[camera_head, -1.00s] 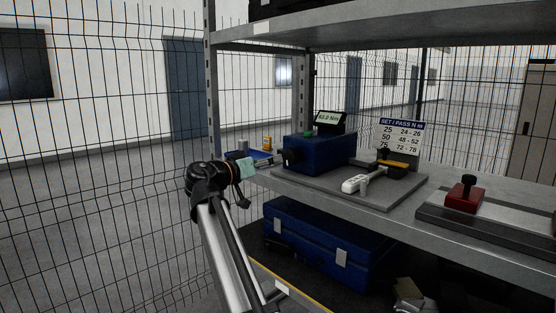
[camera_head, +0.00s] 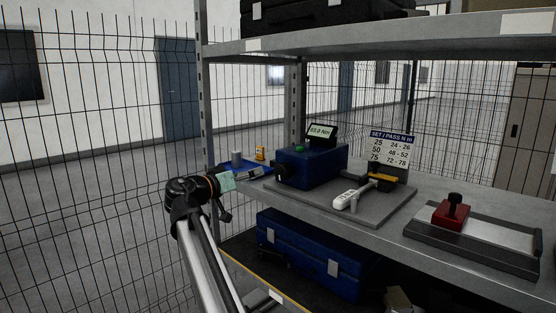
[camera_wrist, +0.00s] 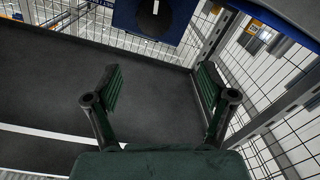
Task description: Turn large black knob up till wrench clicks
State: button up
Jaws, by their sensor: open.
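The large black knob (camera_head: 279,172) is on the left end of the blue tester box (camera_head: 318,167) on the shelf. In the head view my arm's end is left of the knob. The torque wrench (camera_head: 345,199) with a white handle lies on the grey base plate (camera_head: 385,212). The small display (camera_head: 322,132) reads about 63 Nm.
A set/pass sign (camera_head: 392,147) stands behind the wrench. A blue tray (camera_head: 258,168) with small items is at the shelf's left end, near my arm. A red block fixture (camera_head: 450,215) is to the right. A shelf post (camera_head: 206,110) and wire fencing are close by.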

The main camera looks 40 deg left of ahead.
aim_at(280, 172)
jog(key=s+d+f+n+p, duration=0.2)
jog(key=s+n+p, duration=0.2)
jog(key=n+p, duration=1.55)
jog(key=shift+n, duration=0.85)
jog(key=w+p, duration=0.2)
jog(key=w, duration=0.3)
jog(key=w+p, duration=0.3)
jog(key=w, duration=0.3)
jog(key=w+p, duration=0.2)
jog(key=w, duration=0.4)
jog(key=shift+a+p, duration=0.35)
jog(key=c, duration=1.2)
